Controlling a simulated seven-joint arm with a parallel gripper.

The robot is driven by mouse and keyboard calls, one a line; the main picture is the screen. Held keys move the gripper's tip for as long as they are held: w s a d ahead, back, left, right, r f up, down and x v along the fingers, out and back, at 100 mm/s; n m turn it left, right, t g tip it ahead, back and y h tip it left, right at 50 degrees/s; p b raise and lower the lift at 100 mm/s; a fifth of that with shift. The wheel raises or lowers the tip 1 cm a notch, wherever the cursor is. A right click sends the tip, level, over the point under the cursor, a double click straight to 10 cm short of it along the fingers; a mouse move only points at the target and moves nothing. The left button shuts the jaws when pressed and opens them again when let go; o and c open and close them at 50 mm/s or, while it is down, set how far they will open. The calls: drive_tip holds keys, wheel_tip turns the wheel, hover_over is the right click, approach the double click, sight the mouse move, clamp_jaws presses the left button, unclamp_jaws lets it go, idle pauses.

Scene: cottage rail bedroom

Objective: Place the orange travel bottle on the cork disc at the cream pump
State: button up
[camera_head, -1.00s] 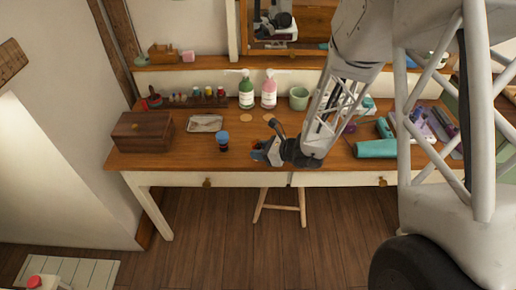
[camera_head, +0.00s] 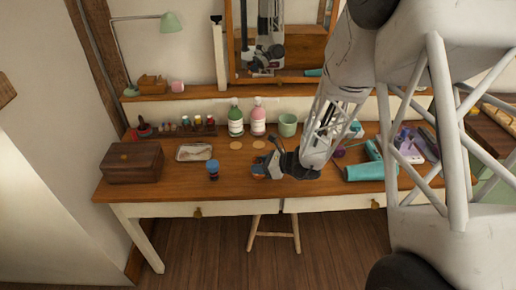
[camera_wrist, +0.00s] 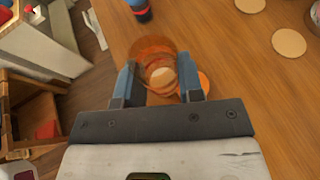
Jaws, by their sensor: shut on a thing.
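My gripper (camera_wrist: 158,85) is shut on the orange travel bottle (camera_wrist: 155,50), a see-through orange cylinder seen from above between the fingers in the wrist view. In the head view my gripper (camera_head: 262,173) is over the front middle of the table, and only a little orange shows there. Two cork discs lie bare behind it, a left one (camera_head: 235,145) and a right one (camera_head: 259,144). They stand in front of a green pump bottle (camera_head: 236,122) and a pink pump bottle (camera_head: 258,121). I cannot tell which pump is the cream one. In the wrist view a disc (camera_wrist: 289,42) is right of the bottle, apart from it.
A blue-capped bottle (camera_head: 213,171) stands left of my gripper. A tray (camera_head: 194,152) and a wooden box (camera_head: 132,163) are further left. A green cup (camera_head: 288,125) stands right of the pumps. A teal hair dryer (camera_head: 372,170) lies on the right.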

drive_tip(key=w+d, duration=0.4)
drive_tip(key=w, duration=0.1)
drive_tip(key=shift+w+r, duration=0.1)
drive_tip(key=shift+w, duration=0.15)
drive_tip(key=w, duration=0.5)
drive_tip(key=w+a+f, duration=0.1)
drive_tip(key=w, duration=0.4)
drive_tip(key=w+a, duration=0.1)
drive_tip(key=w, duration=0.4)
drive_tip(key=shift+w+a+f, duration=0.1)
drive_tip(key=shift+w+f, duration=0.1)
drive_tip(key=shift+w, duration=0.05)
drive_tip(key=shift+f, duration=1.8)
drive_tip(key=shift+f, duration=0.15)
